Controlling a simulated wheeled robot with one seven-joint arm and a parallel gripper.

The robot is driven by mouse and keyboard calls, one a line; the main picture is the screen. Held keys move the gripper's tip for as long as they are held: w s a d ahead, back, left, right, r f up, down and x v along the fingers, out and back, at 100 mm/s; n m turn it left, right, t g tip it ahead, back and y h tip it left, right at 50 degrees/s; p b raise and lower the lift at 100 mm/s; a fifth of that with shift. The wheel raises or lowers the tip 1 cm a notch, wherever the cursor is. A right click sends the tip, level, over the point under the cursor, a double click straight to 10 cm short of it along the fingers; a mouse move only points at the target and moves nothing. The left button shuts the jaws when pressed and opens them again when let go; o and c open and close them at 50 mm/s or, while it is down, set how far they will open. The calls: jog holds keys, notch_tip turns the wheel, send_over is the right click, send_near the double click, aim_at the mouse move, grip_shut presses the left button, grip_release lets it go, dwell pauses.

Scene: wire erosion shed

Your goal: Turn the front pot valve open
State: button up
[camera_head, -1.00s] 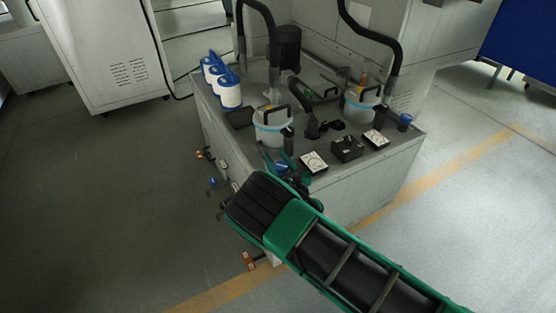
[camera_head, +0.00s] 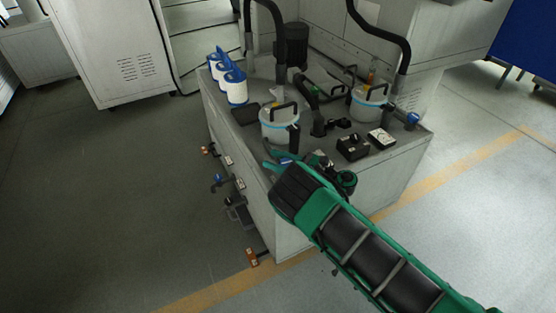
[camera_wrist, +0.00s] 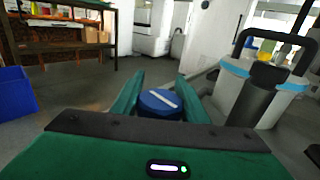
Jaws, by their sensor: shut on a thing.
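The front pot (camera_head: 279,127) is a white canister with a pale blue band and a black handle, near the cabinet's front corner. The same pot (camera_wrist: 262,92) stands at the right of the wrist view. A round blue valve knob (camera_wrist: 161,104) with a white bar across its top sits between my green fingers. The bar slants down to the right. My gripper (camera_wrist: 158,92) is shut on the knob's sides. In the head view my gripper (camera_head: 284,162) is at the cabinet's front edge by the pot, and the knob is mostly hidden.
A second pot (camera_head: 369,104) with a blue valve knob (camera_head: 412,119) near it stands farther right on the grey cabinet (camera_head: 228,132). Black boxes (camera_head: 353,147), a white-faced gauge (camera_head: 380,138) and blue-and-white canisters (camera_head: 234,87) share the top. Small fittings (camera_head: 219,180) stick out from its left side.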

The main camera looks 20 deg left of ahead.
jog(key=shift+d+f+n+g, duration=0.15)
jog(key=shift+n+g, duration=0.35)
jog(key=shift+g, duration=0.3)
jog(key=shift+s+n+g, duration=0.15)
jog(key=shift+n+g, duration=0.15)
jog(key=shift+g, duration=0.2)
jog(key=o, duration=1.1)
jog(key=shift+c, duration=0.2)
jog(key=shift+s, duration=0.15)
